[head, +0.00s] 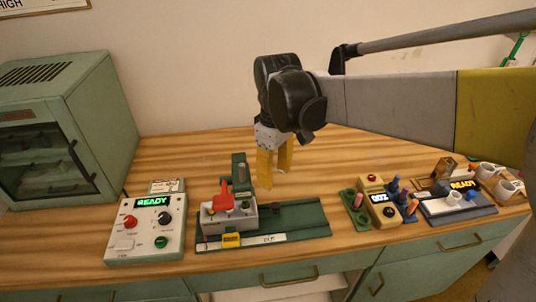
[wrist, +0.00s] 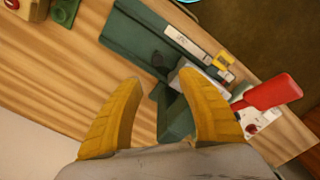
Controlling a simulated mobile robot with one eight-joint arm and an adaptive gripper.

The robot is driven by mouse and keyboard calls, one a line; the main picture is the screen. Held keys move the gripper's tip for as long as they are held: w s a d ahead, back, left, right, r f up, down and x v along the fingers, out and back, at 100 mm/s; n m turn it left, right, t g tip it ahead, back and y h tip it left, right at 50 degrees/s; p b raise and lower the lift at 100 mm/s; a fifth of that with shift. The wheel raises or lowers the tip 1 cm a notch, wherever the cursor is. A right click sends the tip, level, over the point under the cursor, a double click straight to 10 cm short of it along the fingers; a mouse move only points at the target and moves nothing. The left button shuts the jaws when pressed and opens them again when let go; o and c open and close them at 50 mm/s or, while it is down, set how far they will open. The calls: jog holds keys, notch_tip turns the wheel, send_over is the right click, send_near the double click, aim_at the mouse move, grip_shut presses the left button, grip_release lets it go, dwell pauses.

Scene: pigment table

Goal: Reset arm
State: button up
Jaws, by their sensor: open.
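My gripper (head: 274,168) hangs pointing down above the wooden table, with yellow fingers. It also shows in the wrist view (wrist: 162,95), where its two fingers are spread apart with nothing between them. Below and in front of it is a dark green press-like fixture (head: 300,217) with a grey block and a red lever (head: 224,197). In the wrist view the red lever (wrist: 274,92) lies right of the fingers. The fingertips are behind and above the fixture in the head view; I cannot tell the exact gap.
A control box (head: 147,240) reading READY stands left of the fixture, and a green cabinet (head: 95,110) stands at the far left. A yellowish counter device (head: 378,200), small pegs and a grey READY station (head: 455,208) with cups stand right. Bare wood (head: 180,155) lies behind.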

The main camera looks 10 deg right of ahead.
dwell(0.4)
jog(key=s+d+m+t, duration=0.7)
jog(key=s+d+m, duration=0.2)
jog(key=s, duration=0.3)
jog(key=shift+s+d+r, duration=0.3)
jog(key=shift+s+r, duration=0.05)
jog(key=shift+r, duration=0.05)
